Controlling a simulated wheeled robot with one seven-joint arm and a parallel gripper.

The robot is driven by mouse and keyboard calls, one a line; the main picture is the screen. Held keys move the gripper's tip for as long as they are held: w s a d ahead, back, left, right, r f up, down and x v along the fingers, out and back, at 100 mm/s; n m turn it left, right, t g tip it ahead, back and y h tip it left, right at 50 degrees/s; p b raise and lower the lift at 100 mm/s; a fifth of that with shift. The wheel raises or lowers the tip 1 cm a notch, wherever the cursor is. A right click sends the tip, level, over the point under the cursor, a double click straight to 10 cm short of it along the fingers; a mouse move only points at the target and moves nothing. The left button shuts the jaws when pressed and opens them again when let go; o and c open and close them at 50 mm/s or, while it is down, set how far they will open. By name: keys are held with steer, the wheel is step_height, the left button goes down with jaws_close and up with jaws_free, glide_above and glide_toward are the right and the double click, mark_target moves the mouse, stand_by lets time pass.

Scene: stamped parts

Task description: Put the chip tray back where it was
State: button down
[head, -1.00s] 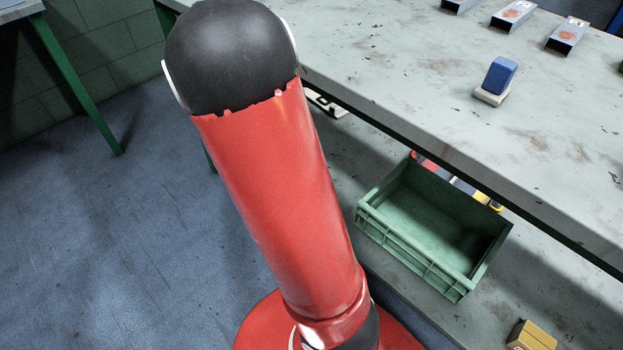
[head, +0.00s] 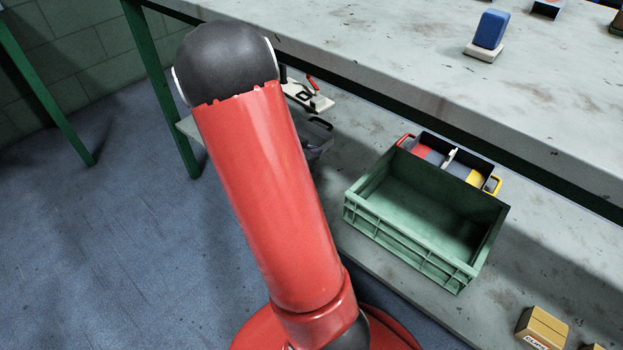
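An empty green open-topped crate (head: 400,243) stands on the lower shelf under the workbench. Behind it sits a dark tray (head: 483,147) with red, blue-grey and yellow parts, partly hidden by the crate. No label shows which of these is the chip tray, so I cannot tell. My red arm with its black joint rises through the middle of the head view. My gripper is out of view, so what it holds is not shown.
The workbench top (head: 420,60) overhangs the lower shelf (head: 365,268). A blue block on a pale base (head: 489,33) stands on top. A small cardboard box (head: 541,328) sits at the shelf's lower right. A white item with a red lever (head: 308,96) lies behind my arm.

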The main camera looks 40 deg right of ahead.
steer(key=shift+f+b, duration=1.15)
steer(key=shift+f, duration=2.85)
steer(key=shift+f, duration=0.25)
steer(key=c, duration=1.7)
jaws_free()
steer(key=shift+r, duration=0.1)
